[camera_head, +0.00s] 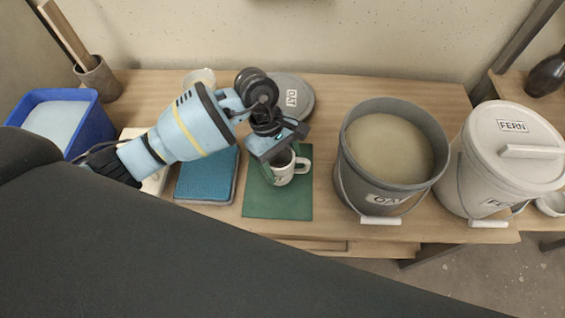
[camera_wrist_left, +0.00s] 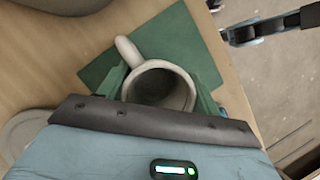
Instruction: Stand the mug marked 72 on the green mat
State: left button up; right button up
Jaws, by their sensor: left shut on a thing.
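The white mug (camera_head: 284,176) is upright, with its handle to the right, over the green mat (camera_head: 278,205) in the head view. Its mark is too small and partly hidden to read. My left gripper (camera_head: 279,160) is shut on the mug from above. In the left wrist view the green fingers lie on either side of the mug (camera_wrist_left: 158,84), which looks empty inside. The mat (camera_wrist_left: 180,30) shows behind it. I cannot tell whether the mug's base touches the mat.
A blue tray-like pad (camera_head: 207,178) lies left of the mat. A grey lid (camera_head: 296,92) lies behind it. An open grey bucket (camera_head: 375,187) stands to the right, beside a lidded white bucket (camera_head: 470,180). A blue tub (camera_head: 90,130) stands at far left.

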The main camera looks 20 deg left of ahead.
pick_arm(q)
jog(key=shift+f, duration=0.45)
jog(key=shift+f, duration=0.15)
jog(key=o, duration=1.2)
jog(key=v, duration=1.2)
